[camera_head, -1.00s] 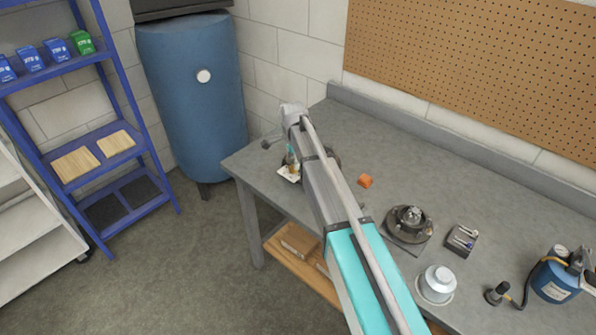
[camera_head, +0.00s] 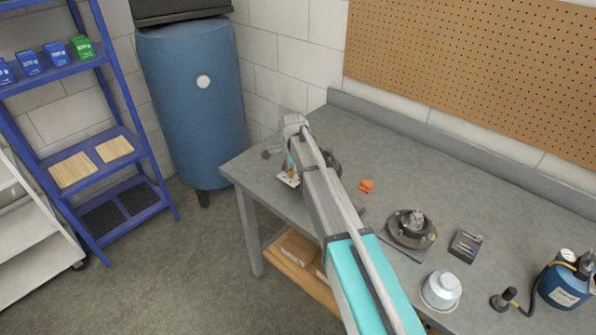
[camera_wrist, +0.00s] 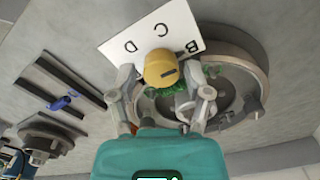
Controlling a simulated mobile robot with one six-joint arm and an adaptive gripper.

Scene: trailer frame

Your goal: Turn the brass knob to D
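The brass knob (camera_wrist: 159,64) stands in front of a white plate (camera_wrist: 117,46) in the wrist view. The plate carries the letters B, C and D, which appear upside down; no A shows. A dark mark on the knob lies toward its right side, on the B side of the plate. My gripper (camera_wrist: 160,80) is open, with one finger on each side of the knob; I cannot tell whether either touches it. Green material shows behind the knob. In the head view, the plate (camera_head: 288,179) is small and my arm hides most of the knob area.
A round grey metal part (camera_wrist: 233,62) lies right beside the knob in the wrist view. On the workbench (camera_head: 410,165) are an orange piece (camera_head: 367,186), a flanged part (camera_head: 413,228), a silver canister (camera_head: 441,289) and a blue tank (camera_head: 565,286). The back of the bench is clear.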

